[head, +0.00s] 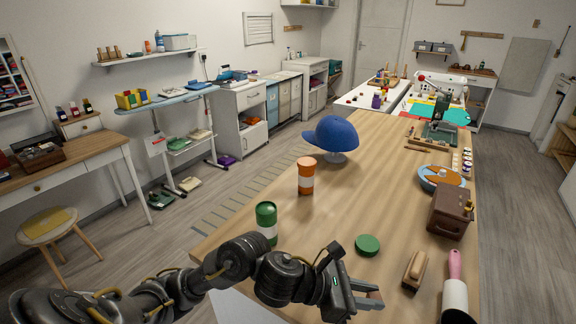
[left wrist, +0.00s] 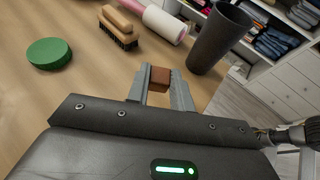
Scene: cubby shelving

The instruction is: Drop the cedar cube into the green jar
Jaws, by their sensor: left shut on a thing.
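The green jar (head: 266,218) stands upright on the long wooden table in the head view, green above and white below, partly hidden by my left arm. A round green lid (head: 367,245) lies flat on the table to its right; it also shows in the left wrist view (left wrist: 48,53). My left gripper (head: 372,292) is over the table's near part, to the right of the jar. In the left wrist view, its fingers (left wrist: 160,88) are shut on the reddish-brown cedar cube (left wrist: 160,76). My right gripper is not in view.
An orange-and-white jar (head: 306,175) and a blue cap (head: 333,134) on a stand are behind the green jar. A brush (head: 414,269), a pink-handled roller (head: 454,280) and a brown case (head: 451,211) are at the right. A dark tumbler (left wrist: 218,40) shows in the wrist view.

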